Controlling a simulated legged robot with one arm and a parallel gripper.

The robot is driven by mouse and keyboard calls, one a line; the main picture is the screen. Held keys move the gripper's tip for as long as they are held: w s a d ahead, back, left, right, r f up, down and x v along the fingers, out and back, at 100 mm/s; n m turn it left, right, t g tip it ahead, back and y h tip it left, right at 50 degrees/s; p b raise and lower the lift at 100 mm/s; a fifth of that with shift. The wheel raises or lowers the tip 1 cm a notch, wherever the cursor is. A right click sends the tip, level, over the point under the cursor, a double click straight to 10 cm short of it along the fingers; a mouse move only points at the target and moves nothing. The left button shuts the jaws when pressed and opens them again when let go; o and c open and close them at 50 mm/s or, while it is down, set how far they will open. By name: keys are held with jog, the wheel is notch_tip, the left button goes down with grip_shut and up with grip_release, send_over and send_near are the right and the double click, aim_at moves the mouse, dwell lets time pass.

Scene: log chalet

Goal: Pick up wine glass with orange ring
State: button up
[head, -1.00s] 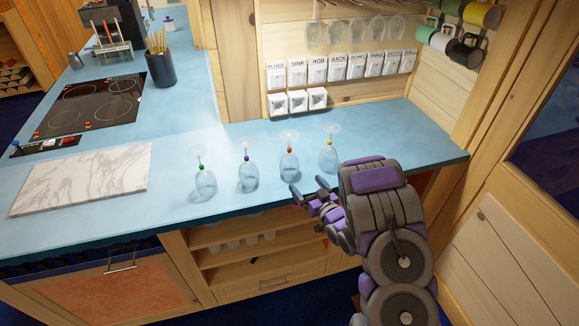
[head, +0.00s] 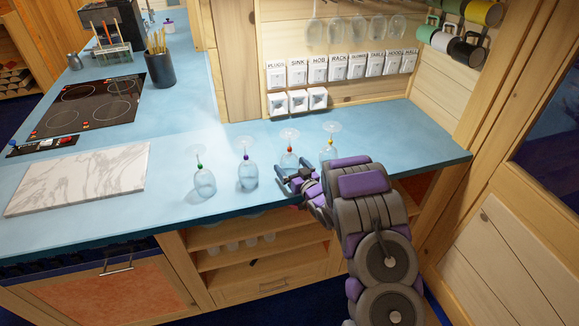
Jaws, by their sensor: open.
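The wine glass with the orange ring (head: 289,158) stands upside down on the blue counter, its foot up and the ring on its stem. My gripper (head: 291,174) is open at the near side of this glass and overlaps the lower part of its bowl in the picture. I cannot tell whether the fingers are around the bowl or just in front of it. To the left stand upside-down glasses with a purple ring (head: 247,173) and a green ring (head: 204,180). To the right is one with a yellow ring (head: 328,148), partly hidden by my arm.
The blue counter (head: 215,222) has its front edge just below the glasses. A marble board (head: 80,180) lies at the left, with a dark hob (head: 92,104) behind it. More glasses hang from a rack (head: 355,28) at the back. The counter's right end is clear.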

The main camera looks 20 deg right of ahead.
jog(key=c, duration=0.8)
jog(key=shift+r, duration=0.15)
